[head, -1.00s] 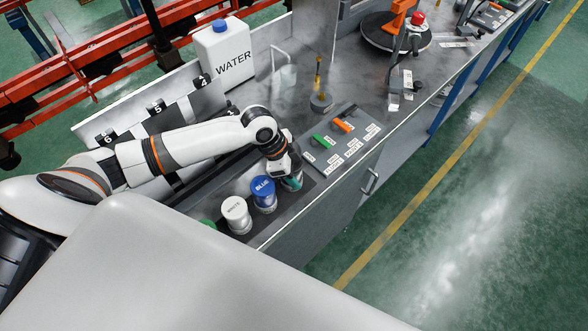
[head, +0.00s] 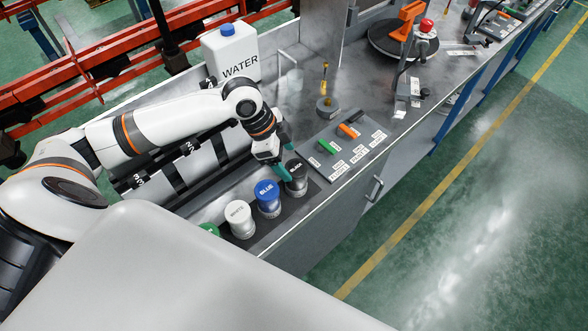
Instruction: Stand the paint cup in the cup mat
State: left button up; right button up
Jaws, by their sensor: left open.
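Several paint cups stand in a row at the bench's front edge. The black-lidded cup (head: 297,179) is at the right end, then the blue-lidded cup (head: 267,198), the white-lidded cup (head: 239,219) and a mostly hidden green-lidded cup (head: 209,229). The black cup looks upright on the dark cup mat (head: 313,188). I cannot tell how well it is seated. My left gripper (head: 287,162) is open, its teal fingers apart, just behind and left of the black lid. I cannot tell whether a finger touches the cup. My right gripper is not in view.
A white water container (head: 231,52) stands at the back. A sloped rack with dark straps (head: 175,178) lies under my left arm. A labelled panel with a green block (head: 327,147) and an orange block (head: 348,131) is right of the cups. A small round stand (head: 327,106) is behind it.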

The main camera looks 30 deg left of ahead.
pick_arm(q)
jog(key=shift+v, duration=1.7)
